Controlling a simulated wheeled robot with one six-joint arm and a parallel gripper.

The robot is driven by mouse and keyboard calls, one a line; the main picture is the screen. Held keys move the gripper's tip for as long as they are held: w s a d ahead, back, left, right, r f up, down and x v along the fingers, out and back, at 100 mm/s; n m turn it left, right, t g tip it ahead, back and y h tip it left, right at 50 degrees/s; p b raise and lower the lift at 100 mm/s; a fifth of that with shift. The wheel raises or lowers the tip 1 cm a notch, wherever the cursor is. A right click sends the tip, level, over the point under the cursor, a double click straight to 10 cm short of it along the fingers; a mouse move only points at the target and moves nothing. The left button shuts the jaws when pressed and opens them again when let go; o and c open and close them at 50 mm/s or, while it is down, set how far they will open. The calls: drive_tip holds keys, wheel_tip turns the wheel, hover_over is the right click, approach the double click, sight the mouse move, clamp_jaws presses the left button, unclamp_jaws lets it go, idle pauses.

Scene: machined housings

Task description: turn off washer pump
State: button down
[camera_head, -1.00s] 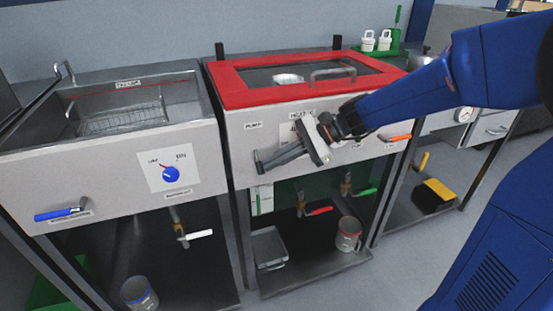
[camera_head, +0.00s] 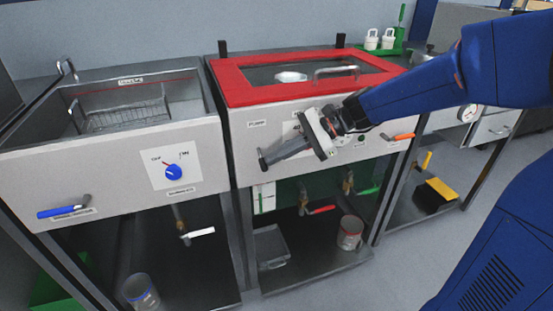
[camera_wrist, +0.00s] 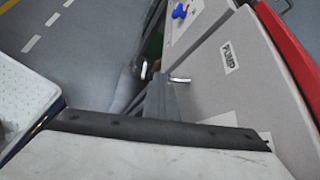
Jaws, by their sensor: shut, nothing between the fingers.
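The washer (camera_head: 237,147) is the middle unit, with a grey front panel and a red-framed lid. Its PUMP label (camera_head: 257,124) is at the panel's upper left and also shows in the wrist view (camera_wrist: 229,57). A short shiny metal lever (camera_wrist: 180,80) sticks out of the panel below that label in the wrist view. My gripper (camera_head: 264,161) is shut and empty, in front of the panel below the label. In the wrist view its fingertips (camera_wrist: 160,84) are just left of the lever; I cannot tell whether they touch. In the head view the lever is hidden.
The left unit has a basin and a blue knob (camera_head: 174,172). Below the washer are a red-handled valve (camera_head: 320,209), a green-handled valve (camera_head: 367,191) and a metal cup (camera_head: 349,234). An orange handle (camera_head: 403,136) is at the panel's right. Open floor lies in front.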

drive_tip(key=s+f+v, duration=0.1)
drive_tip(key=v, duration=1.6)
drive_tip(key=x, duration=1.6)
drive_tip(key=shift+w+a, duration=0.25)
drive_tip(key=shift+w, duration=0.25)
drive_tip(key=shift+a+f, duration=0.2)
drive_tip(key=shift+f, duration=0.6)
drive_tip(key=shift+a+r, duration=0.1)
drive_tip(key=shift+r, duration=0.05)
